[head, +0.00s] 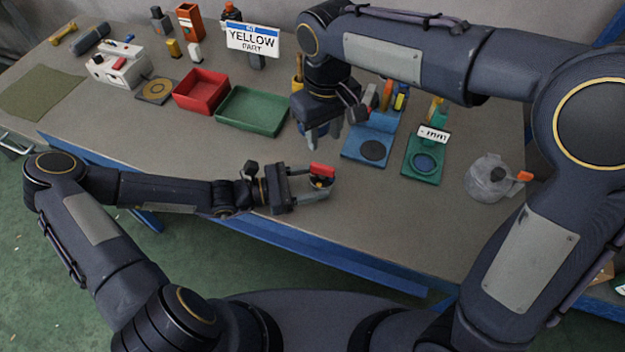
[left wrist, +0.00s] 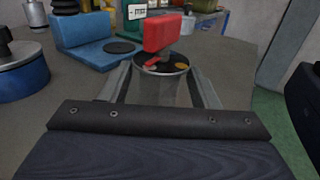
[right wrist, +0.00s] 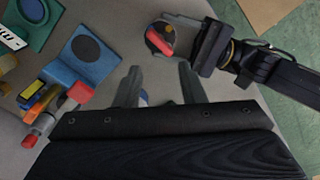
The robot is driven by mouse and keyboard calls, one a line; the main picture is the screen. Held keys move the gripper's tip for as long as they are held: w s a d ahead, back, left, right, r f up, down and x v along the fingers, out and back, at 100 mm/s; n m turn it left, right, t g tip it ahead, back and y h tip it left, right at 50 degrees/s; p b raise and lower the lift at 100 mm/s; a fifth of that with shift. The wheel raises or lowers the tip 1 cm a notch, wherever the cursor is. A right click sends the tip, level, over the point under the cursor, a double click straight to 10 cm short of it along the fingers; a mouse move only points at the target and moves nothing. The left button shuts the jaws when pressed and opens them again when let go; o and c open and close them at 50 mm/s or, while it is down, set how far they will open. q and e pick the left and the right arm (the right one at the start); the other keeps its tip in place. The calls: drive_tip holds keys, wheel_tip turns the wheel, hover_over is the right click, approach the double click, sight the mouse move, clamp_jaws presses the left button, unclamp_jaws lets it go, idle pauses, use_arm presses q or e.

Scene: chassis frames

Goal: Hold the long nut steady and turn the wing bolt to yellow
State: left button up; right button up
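The long nut (left wrist: 160,90) is a grey upright cylinder; its dark top face carries coloured marks, with yellow at the right in the left wrist view. The red wing bolt (left wrist: 168,32) stands on top, and its red pointer lies toward the lower left, away from the yellow mark. My left gripper (head: 322,184) has its fingers on both sides of the nut and appears shut on it near the table's front edge. The wing bolt also shows in the right wrist view (right wrist: 159,42). My right gripper (right wrist: 158,72) is open and empty, above and behind the nut.
A sign (head: 252,40) reads "YELLOW PART". A red tray (head: 201,92) and green tray (head: 251,111) lie left. A blue stand (head: 368,146) and green stand (head: 423,166) lie right. The front left table is clear.

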sight(323, 165)
use_arm(q)
drive_tip(key=c, duration=0.9)
drive_tip(key=shift+c, duration=0.5)
use_arm(e)
drive_tip(key=shift+o, duration=2)
drive_tip(key=shift+w+m, duration=0.15)
drive_tip(key=shift+m, duration=0.15)
drive_tip(key=shift+o, duration=1.2)
drive_tip(key=shift+w+m+g, duration=0.35)
drive_tip(key=shift+m+g, duration=0.05)
drive_tip(key=shift+m, duration=0.2)
drive_tip(key=shift+o, duration=0.6)
drive_tip(key=w+m+g, duration=0.1)
drive_tip(key=m, duration=0.1)
drive_tip(key=w+m, duration=0.1)
drive_tip(key=w+m+g, duration=0.1)
drive_tip(key=m, duration=0.1)
drive_tip(key=shift+d+r+m+g+y, duration=0.25)
drive_tip(key=shift+d+m+g+y, duration=0.05)
drive_tip(key=shift+y, duration=0.1)
drive_tip(key=s+f+m, duration=0.1)
drive_tip(key=f, duration=0.2)
drive_tip(key=s+f, duration=0.1)
drive_tip(key=f, duration=0.3)
drive_tip(key=s+f+m, duration=0.1)
drive_tip(key=f, duration=0.2)
drive_tip(key=shift+s+a+f+m+g, duration=0.2)
drive_tip(key=shift+a+f+m+g, duration=0.1)
drive_tip(key=shift+f+g, duration=0.1)
drive_tip(key=shift+c, duration=0.3)
